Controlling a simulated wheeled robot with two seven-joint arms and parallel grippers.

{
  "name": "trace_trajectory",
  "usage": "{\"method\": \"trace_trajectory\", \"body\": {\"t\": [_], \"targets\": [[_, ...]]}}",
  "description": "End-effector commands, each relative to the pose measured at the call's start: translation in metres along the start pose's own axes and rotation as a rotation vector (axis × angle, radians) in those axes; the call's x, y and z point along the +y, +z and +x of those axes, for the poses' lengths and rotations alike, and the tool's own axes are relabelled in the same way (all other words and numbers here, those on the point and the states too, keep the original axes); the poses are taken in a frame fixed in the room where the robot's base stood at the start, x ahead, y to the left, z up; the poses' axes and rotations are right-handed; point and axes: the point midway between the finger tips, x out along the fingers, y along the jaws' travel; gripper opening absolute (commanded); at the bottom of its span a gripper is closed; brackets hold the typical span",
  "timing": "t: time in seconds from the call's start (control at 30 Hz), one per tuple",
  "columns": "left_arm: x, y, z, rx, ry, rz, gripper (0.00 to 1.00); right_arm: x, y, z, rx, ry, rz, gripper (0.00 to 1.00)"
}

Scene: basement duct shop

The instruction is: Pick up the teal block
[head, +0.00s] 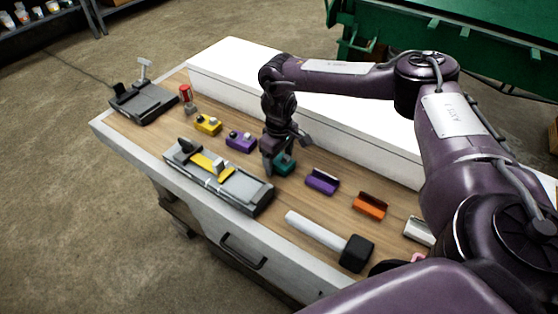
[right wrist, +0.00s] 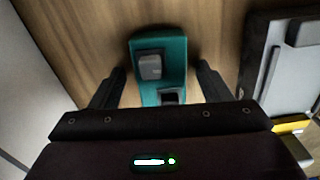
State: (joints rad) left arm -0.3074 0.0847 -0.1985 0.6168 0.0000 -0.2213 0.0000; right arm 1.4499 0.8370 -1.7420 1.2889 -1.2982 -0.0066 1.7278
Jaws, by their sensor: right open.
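The teal block (head: 285,163) lies on the wooden bench top, in line with other coloured blocks, partly hidden by my right gripper in the head view. In the right wrist view the teal block (right wrist: 172,50) has a grey knob and a dark recess on its top face. My right gripper (head: 276,160) points down over it. In the right wrist view its fingers (right wrist: 160,80) are open, one on each side of the block's near part, with a gap showing on both sides. My left gripper is not in view.
A purple block (head: 241,142) and a purple bracket (head: 322,182) lie on either side. A grey fixture (head: 225,183) with a yellow part sits close in front. A mallet (head: 330,240) lies nearer the bench edge. A long white box (head: 310,95) runs behind.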

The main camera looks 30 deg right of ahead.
Motion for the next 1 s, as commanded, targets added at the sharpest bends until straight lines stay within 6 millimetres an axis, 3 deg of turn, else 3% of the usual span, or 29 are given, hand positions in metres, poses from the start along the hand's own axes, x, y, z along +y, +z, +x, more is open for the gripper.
{"method": "trace_trajectory", "body": {"t": [0.1, 0.2, 0.63, 1.0], "targets": [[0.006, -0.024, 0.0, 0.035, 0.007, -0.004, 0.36, 0.0, 0.0, 0.001, 0.0, 0.0, -0.001, 0.71], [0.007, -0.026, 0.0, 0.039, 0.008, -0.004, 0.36, 0.0, 0.0, 0.001, 0.0, 0.0, -0.001, 0.68], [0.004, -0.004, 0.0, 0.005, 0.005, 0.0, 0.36, 0.0, 0.0, 0.0, 0.0, -0.001, 0.0, 0.12], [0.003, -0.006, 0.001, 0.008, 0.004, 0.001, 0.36, 0.0, -0.001, -0.005, 0.003, -0.001, 0.0, 0.1]]}}
